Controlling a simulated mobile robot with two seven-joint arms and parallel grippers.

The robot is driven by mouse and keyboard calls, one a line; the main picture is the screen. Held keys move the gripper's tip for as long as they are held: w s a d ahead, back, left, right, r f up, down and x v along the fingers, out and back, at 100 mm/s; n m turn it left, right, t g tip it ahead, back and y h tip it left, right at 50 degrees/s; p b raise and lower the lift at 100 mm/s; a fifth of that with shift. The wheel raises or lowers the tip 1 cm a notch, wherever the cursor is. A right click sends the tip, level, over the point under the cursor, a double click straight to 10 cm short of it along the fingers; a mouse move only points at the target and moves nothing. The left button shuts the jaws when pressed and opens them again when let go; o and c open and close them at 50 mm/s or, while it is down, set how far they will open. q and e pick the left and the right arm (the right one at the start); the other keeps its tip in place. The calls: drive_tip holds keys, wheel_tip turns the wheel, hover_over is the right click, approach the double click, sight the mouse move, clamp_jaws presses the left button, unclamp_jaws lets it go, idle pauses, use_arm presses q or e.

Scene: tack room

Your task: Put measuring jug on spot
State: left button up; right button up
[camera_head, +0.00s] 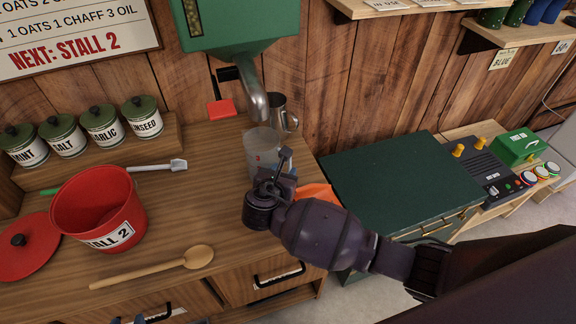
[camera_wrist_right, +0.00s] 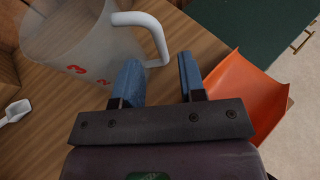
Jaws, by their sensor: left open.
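The measuring jug (camera_head: 258,148), translucent with red numbers and a white handle, stands upright on the wooden counter, just below the green dispenser's metal spout. In the right wrist view the jug (camera_wrist_right: 75,40) fills the upper left. Its handle reaches to just beyond my right gripper's fingertips. My right gripper (camera_wrist_right: 158,75) is open, its two blue fingers apart with nothing between them. In the head view the right gripper (camera_head: 275,172) is beside the jug and partly hides it. My left gripper (camera_head: 128,320) shows only its fingertips at the bottom edge. No marked spot can be made out.
A green dispenser (camera_head: 235,25) hangs above, with a steel jug (camera_head: 283,112) behind the spout. An orange scoop (camera_head: 318,191) lies beside my right gripper. A red bucket (camera_head: 75,215), red lid (camera_head: 28,250) and wooden spoon (camera_head: 150,268) occupy the left counter.

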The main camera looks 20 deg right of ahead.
drive_tip(key=v, duration=0.6)
drive_tip(key=shift+s+a+r, duration=0.15)
drive_tip(key=shift+s+r, duration=0.05)
drive_tip(key=shift+s, duration=0.05)
drive_tip(key=s+d+m+g+y, duration=0.4)
drive_tip(key=s+d+m, duration=0.5)
drive_tip(key=s+m, duration=0.5)
drive_tip(key=s+d+m+g+y, duration=0.3)
drive_tip(key=s+d+m, duration=0.5)
drive_tip(key=s+m, duration=0.5)
use_arm(q)
drive_tip(key=shift+w+f+b, duration=0.3)
drive_tip(key=shift+f+b, duration=0.15)
drive_tip(key=shift+b, duration=0.5)
use_arm(e)
drive_tip(key=w+f+m+t, duration=0.1)
drive_tip(key=w+f+t, duration=0.6)
drive_tip(key=f, duration=0.6)
drive_tip(key=shift+w+y, duration=0.3)
drive_tip(key=shift+w, duration=0.9)
